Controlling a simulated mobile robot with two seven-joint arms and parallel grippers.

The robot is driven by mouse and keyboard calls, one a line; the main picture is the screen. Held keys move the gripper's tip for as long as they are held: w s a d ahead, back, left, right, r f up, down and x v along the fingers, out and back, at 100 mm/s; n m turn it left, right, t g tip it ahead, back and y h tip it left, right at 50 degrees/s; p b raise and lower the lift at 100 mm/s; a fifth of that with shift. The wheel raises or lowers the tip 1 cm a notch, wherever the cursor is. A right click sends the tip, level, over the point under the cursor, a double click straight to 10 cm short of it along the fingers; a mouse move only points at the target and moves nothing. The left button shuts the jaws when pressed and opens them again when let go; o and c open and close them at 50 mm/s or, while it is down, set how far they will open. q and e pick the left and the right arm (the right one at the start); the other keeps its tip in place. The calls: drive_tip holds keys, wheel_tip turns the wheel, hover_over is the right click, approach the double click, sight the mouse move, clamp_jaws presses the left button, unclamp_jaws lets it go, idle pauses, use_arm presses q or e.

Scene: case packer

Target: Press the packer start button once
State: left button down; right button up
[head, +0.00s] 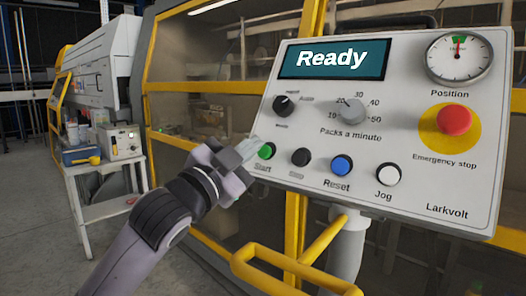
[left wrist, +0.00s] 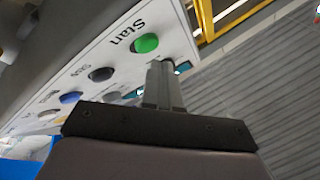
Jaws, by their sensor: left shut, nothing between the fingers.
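The packer's control panel (head: 400,130) is light grey, and its screen (head: 333,59) reads "Ready". The green Start button (head: 267,151) is at the panel's lower left, partly covered by my left gripper in the head view. My left gripper (head: 250,148) is shut and empty, its tips close to the Start button at the panel's left edge. In the left wrist view the green button (left wrist: 145,43) lies just left of and beyond the shut fingertips (left wrist: 163,68), apart from them in the picture. I cannot tell the exact gap. My right gripper is not in view.
Beside Start are the black Stop button (head: 301,157), blue Reset button (head: 341,166) and white Jog button (head: 388,174). A red emergency stop (head: 454,120) sits on a yellow disc at the right. Yellow guard frames (head: 148,110) stand behind. A yellow rail (head: 265,270) runs below the panel.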

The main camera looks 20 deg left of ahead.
use_arm(q)
drive_tip(key=shift+w, duration=0.1)
idle(0.7)
drive_tip(key=shift+w+d+f, duration=0.1)
drive_tip(key=shift+w+f, duration=0.1)
drive_tip(key=shift+w, duration=0.05)
drive_tip(key=shift+w+f, duration=0.2)
drive_tip(key=shift+w, duration=0.15)
idle(1.0)
drive_tip(key=shift+s+r+p, duration=0.4)
drive_tip(key=shift+s+p, duration=0.15)
drive_tip(key=shift+s, duration=0.15)
drive_tip(key=s, duration=0.1)
drive_tip(key=s+r+p, duration=0.1)
drive_tip(key=s+a+r+p, duration=0.1)
drive_tip(key=s, duration=0.1)
drive_tip(key=shift+s+r, duration=0.1)
drive_tip(key=shift+r, duration=0.15)
